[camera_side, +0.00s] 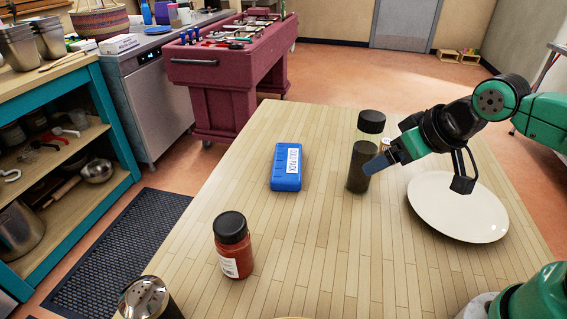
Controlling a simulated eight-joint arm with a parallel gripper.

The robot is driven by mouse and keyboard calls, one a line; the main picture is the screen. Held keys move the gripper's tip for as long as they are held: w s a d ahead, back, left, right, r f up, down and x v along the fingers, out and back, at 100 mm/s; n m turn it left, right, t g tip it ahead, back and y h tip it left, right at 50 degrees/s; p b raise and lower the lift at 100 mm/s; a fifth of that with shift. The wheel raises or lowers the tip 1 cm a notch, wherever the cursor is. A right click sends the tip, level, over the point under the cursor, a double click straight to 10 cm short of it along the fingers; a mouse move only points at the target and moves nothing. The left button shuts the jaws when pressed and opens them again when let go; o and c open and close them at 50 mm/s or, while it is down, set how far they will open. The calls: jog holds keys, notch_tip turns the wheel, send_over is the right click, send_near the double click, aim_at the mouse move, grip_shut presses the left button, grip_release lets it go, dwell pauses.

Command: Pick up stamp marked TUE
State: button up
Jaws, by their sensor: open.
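I cannot make out a stamp marked TUE in this view. My gripper (377,160) is at the end of the green and black arm, above the table's right half. It is open, and its blue-grey finger overlaps the tall jar in the picture; I cannot tell whether they touch. A small whitish patch shows beside the finger, too small to identify. I see nothing held in the jaws, though part of them is hidden.
The wooden table (325,235) bears a blue box (286,168) with a white label, a tall black-lidded jar (358,170), a red-brown jar (235,258) and a white plate (450,222). A metal-topped container (145,299) stands front left. The table's middle is clear.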

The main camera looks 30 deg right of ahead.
jog(key=w+d+r+m+g+y, duration=0.2)
jog(key=w+d+r+m+y, duration=0.35)
jog(key=m, duration=0.85)
jog(key=w+d+f+m+t+y, duration=0.1)
jog(key=w+d+m+t+y, duration=0.15)
jog(key=d+m, duration=0.55)
jog(key=w+d+f+m+t+y, duration=0.1)
jog(key=w+d+m, duration=0.3)
jog(key=d, duration=0.5)
jog(key=m, duration=0.1)
send_near(385, 148)
jog(key=w, duration=0.1)
jog(key=w+a+f, duration=0.1)
jog(key=w+f, duration=0.1)
jog(key=shift+w+a+f, duration=0.25)
jog(key=shift+a, duration=0.05)
jog(key=shift+w+a+f, duration=0.1)
jog(key=shift+f, duration=0.2)
jog(key=shift+x, duration=2.65)
grip_shut()
